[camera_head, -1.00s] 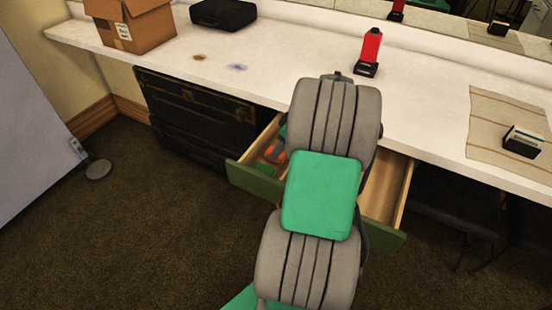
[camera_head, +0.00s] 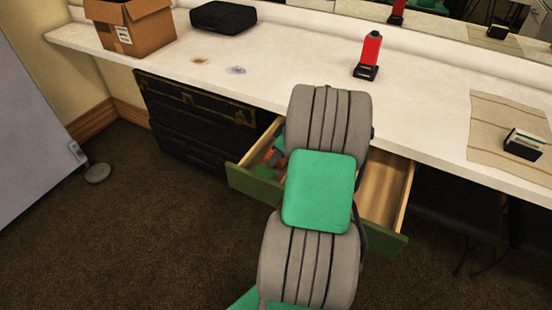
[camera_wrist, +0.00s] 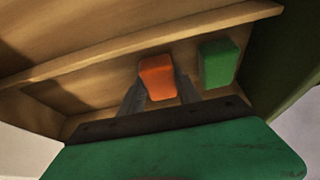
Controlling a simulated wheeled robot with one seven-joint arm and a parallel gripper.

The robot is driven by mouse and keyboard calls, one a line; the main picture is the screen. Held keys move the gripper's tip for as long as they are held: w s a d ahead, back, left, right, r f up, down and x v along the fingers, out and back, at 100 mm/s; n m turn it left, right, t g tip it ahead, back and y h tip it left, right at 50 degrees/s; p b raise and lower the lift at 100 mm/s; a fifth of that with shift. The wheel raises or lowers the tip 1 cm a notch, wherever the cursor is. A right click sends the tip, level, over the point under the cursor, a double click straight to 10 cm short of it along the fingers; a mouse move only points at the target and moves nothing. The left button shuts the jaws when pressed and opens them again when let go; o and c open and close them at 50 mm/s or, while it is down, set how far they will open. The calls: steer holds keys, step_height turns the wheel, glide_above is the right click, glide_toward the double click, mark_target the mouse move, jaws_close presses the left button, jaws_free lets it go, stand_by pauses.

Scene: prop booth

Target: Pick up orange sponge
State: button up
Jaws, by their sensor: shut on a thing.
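The orange sponge (camera_wrist: 158,77) is a small block in the wrist view, between the fingertips of my gripper (camera_wrist: 160,88). My gripper is shut on it, inside or just over the open wooden drawer (camera_wrist: 90,62). In the head view my arm hides most of the drawer's middle. A bit of orange (camera_head: 273,157) shows at the drawer's left part, beside my arm; I cannot tell there whether it is the sponge or part of my gripper.
A green block (camera_wrist: 218,62) lies in the drawer just right of the sponge. The drawer's green front (camera_head: 255,187) stands out below the white counter (camera_head: 300,75). A red bottle (camera_head: 371,50) on a black base, a cardboard box (camera_head: 135,30) and a black case (camera_head: 222,17) stand on the counter.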

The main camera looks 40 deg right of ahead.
steer(key=c, duration=0.4)
steer(key=shift+r, duration=0.1)
